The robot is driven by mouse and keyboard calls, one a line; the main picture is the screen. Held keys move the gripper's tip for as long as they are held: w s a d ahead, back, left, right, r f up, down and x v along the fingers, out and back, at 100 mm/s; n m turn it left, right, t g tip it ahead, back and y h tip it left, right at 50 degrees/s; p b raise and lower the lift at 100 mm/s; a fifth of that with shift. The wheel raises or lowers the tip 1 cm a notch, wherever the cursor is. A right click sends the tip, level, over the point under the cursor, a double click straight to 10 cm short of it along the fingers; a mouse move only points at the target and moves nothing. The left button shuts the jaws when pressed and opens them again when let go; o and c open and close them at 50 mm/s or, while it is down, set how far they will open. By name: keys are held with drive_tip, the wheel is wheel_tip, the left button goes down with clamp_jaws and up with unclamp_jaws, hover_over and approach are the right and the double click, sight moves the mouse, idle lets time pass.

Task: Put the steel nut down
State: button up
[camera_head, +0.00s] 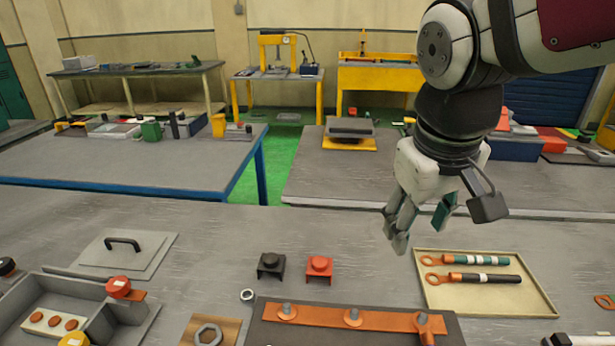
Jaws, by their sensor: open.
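A small steel nut (248,296) lies on the grey bench top, just left of the dark terminal board's upper left corner. A larger grey hex nut (208,334) lies on a wooden plate (190,331) at the front edge of the picture. I cannot tell which of the two the task names. My gripper (422,228) is open and points down above the bench, right of the middle, with its fingers apart. I see nothing between them. It is above and to the right of both nuts, clear of the bench objects.
The dark board (385,338) carries a copper bar (318,314) with studs. A beige tray (490,300) holds two cables. Black (271,265) and red (319,268) terminals stand behind the board. A grey box (38,285) and lid (128,251) are left. Bare bench lies behind the terminals.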

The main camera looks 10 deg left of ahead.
drive_tip(key=w+a+f+n+g, duration=0.1)
drive_tip(key=w+a+f+n, duration=0.2)
drive_tip(key=w+a, duration=0.5)
drive_tip(key=n+g, duration=0.2)
drive_tip(key=n, duration=0.3)
hover_over(246, 297)
wheel_tip(246, 297, down, 13)
drive_tip(key=shift+y, duration=0.3)
drive_tip(key=f, duration=0.2)
drive_tip(key=f+p, duration=0.1)
drive_tip(key=f, duration=0.4)
drive_tip(key=shift+s+f, duration=0.25)
drive_tip(key=shift+w+f+p, duration=0.15)
drive_tip(key=shift+f+p, duration=0.25)
drive_tip(key=shift+f, duration=1.2)
drive_tip(key=shift+w+f+p, duration=0.1)
drive_tip(key=shift+f+p, duration=0.25)
drive_tip(key=shift+f, duration=1.2)
clamp_jaws()
